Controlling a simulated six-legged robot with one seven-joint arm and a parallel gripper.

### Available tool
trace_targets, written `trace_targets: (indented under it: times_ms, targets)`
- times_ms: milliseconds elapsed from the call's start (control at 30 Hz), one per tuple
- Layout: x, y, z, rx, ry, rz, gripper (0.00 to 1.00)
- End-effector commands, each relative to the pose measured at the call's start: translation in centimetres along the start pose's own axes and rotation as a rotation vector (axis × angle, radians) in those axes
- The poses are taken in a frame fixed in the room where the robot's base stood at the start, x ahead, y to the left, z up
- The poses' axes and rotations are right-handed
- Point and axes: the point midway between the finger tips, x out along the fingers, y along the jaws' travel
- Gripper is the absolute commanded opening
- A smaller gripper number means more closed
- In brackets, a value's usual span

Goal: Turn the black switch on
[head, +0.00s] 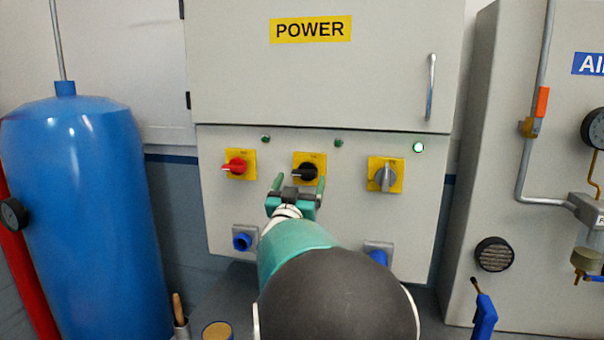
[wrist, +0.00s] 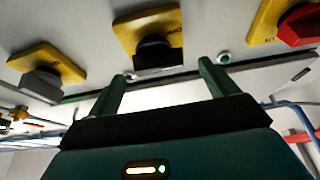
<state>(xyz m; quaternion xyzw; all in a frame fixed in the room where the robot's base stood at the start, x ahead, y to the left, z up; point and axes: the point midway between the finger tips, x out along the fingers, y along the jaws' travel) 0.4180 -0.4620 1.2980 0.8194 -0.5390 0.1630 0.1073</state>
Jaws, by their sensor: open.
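The black switch (head: 306,172) is a rotary knob on a yellow plate in the middle of the grey power cabinet's lower panel. Its handle lies roughly horizontal in the head view. My gripper (head: 298,185) is open just in front of and below it, fingers pointing at the panel. In the wrist view the black switch (wrist: 153,54) shows beyond the two spread green fingers (wrist: 160,80), with nothing between them. A gap between fingers and knob appears to remain, though the exact distance is hard to tell.
A red switch (head: 236,166) is to the left and a grey switch (head: 385,176) to the right. The lamp (head: 418,147) above the grey switch is lit; the lamps (head: 265,139) and (head: 339,142) look dark. Blue sockets (head: 242,241) sit below. A blue tank (head: 90,210) stands left.

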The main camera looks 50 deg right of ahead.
Motion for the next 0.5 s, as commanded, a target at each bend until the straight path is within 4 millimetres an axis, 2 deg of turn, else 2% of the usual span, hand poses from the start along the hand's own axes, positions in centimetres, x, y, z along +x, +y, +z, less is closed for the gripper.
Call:
trace_targets:
  times_ms: [100,200,500]
  targets:
    - [2.1,0.1,0.0,0.0,0.001,0.002,0.85]
    - [3.3,0.1,0.1,-0.001,0.0,0.002,0.85]
    - [4.3,0.0,0.0,0.0,-0.001,0.0,0.85]
